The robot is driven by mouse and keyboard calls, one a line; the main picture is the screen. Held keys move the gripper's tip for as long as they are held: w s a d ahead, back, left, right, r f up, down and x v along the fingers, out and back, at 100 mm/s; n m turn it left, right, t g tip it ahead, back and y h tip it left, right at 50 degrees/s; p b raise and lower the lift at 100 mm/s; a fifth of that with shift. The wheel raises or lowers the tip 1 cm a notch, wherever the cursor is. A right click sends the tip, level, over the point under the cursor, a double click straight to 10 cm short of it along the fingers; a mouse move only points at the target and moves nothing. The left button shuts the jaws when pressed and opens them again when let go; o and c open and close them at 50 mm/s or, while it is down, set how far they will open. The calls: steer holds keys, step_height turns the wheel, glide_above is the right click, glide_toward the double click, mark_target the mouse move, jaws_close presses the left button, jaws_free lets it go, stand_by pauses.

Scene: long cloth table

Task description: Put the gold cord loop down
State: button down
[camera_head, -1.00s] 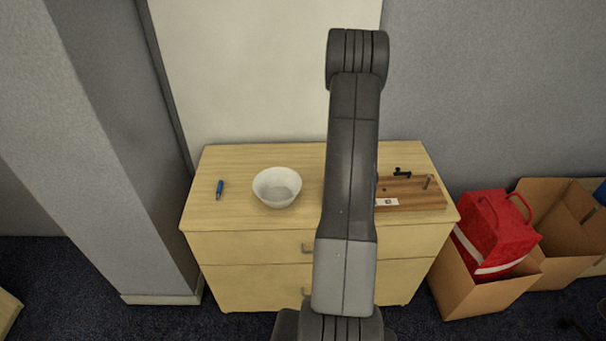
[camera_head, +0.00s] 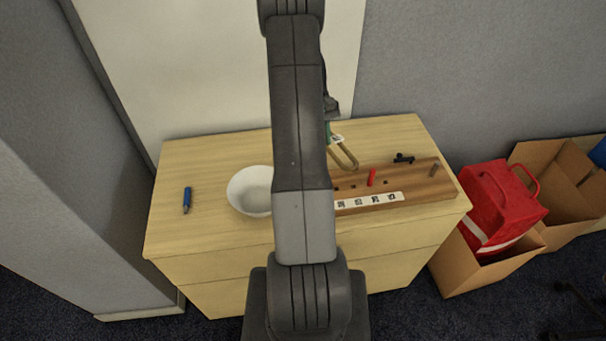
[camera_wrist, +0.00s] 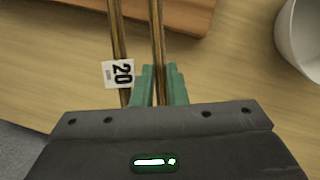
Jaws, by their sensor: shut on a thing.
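The gold cord loop (camera_head: 345,158) hangs below my gripper (camera_head: 334,130) in the head view, over the back of the dresser top near the wooden board. In the wrist view, two gold strands (camera_wrist: 116,30) run up the picture, with a white tag reading 20 on the left one. The green fingers of my gripper (camera_wrist: 159,78) are shut on the right strand. My arm hides part of the loop and the board in the head view. I cannot tell whether the loop touches the wood.
A wooden board (camera_head: 415,182) with a red peg (camera_head: 371,177), a grey peg (camera_head: 433,170) and a white label strip lies at right. A black object (camera_head: 403,158) lies behind it. A white bowl (camera_head: 236,192) and blue marker (camera_head: 187,200) are left. Dresser top (camera_head: 210,155) is clear behind them.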

mark_target(351, 147)
steer(key=w+d+r+n+t+h+b, duration=0.1)
steer(key=w+d+n+t+b, duration=0.15)
steer(key=d+n+b, duration=0.35)
steer(key=w+d+r+n+t+h+b, duration=0.1)
steer(key=w+d+r+n+t+b, duration=0.2)
steer(key=n, duration=0.5)
steer(key=shift+g, duration=0.25)
steer(key=f, duration=0.7)
steer(key=w+f+b, duration=0.1)
steer(key=f, duration=0.3)
steer(key=shift+a, duration=0.15)
steer(key=shift+f, duration=0.2)
steer(key=c, duration=1.5)
jaws_free()
steer(key=shift+o, duration=0.2)
steer(key=w+v, duration=0.1)
steer(key=v, duration=1.1)
steer(key=shift+s+r, duration=0.15)
steer(key=shift+s, duration=0.3)
